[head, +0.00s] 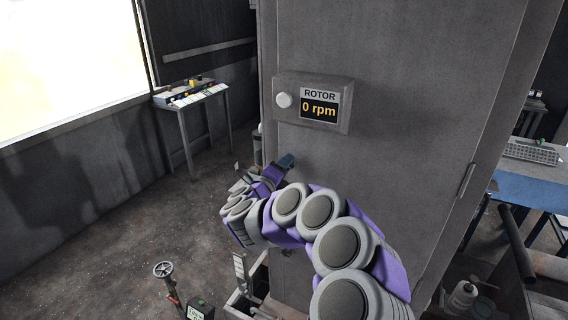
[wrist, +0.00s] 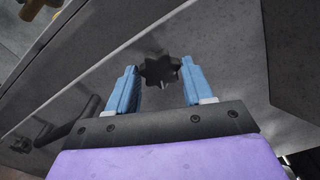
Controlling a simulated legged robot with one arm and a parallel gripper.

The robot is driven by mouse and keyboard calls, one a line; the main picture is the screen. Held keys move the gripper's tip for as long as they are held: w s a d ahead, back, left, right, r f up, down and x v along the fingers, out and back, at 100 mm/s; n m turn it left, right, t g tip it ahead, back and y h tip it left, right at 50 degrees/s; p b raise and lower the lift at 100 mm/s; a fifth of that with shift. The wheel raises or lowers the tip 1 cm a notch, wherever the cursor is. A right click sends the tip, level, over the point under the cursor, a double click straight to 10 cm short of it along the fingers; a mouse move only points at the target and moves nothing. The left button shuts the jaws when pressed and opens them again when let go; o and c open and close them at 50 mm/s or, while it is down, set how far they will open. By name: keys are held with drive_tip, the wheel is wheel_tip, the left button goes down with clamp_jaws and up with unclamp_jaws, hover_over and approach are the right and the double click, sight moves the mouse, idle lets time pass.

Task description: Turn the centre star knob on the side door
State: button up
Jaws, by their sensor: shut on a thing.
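The black star knob (wrist: 160,70) shows in the wrist view on the grey door surface (wrist: 215,40). My gripper (wrist: 160,72) has its two blue fingers on either side of the knob and is shut on it. In the head view my gripper (head: 285,161) is at the left edge of the grey cabinet (head: 400,60), below the rotor display. The knob is hidden from the head view by my arm and the cabinet edge.
A rotor display (head: 318,106) reading 0 rpm, with a white button (head: 284,100), is on the cabinet front. A dark bar handle (wrist: 85,118) lies left of my gripper. A side table (head: 195,95) stands by the wall. A valve wheel (head: 163,269) stands at lower left. Floor between is open.

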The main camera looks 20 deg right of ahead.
drive_tip(key=n+p, duration=0.2)
drive_tip(key=n, duration=0.2)
drive_tip(key=shift+p, duration=0.3)
drive_tip(key=shift+a+f, duration=0.1)
drive_tip(key=shift+f, duration=0.05)
idle(0.3)
drive_tip(key=o, duration=0.7)
drive_tip(key=shift+o, duration=1.4)
drive_tip(key=shift+w, duration=0.15)
drive_tip(key=shift+a, duration=0.1)
drive_tip(key=b+v, duration=0.1)
drive_tip(key=v, duration=1.6)
drive_tip(key=shift+a, duration=0.2)
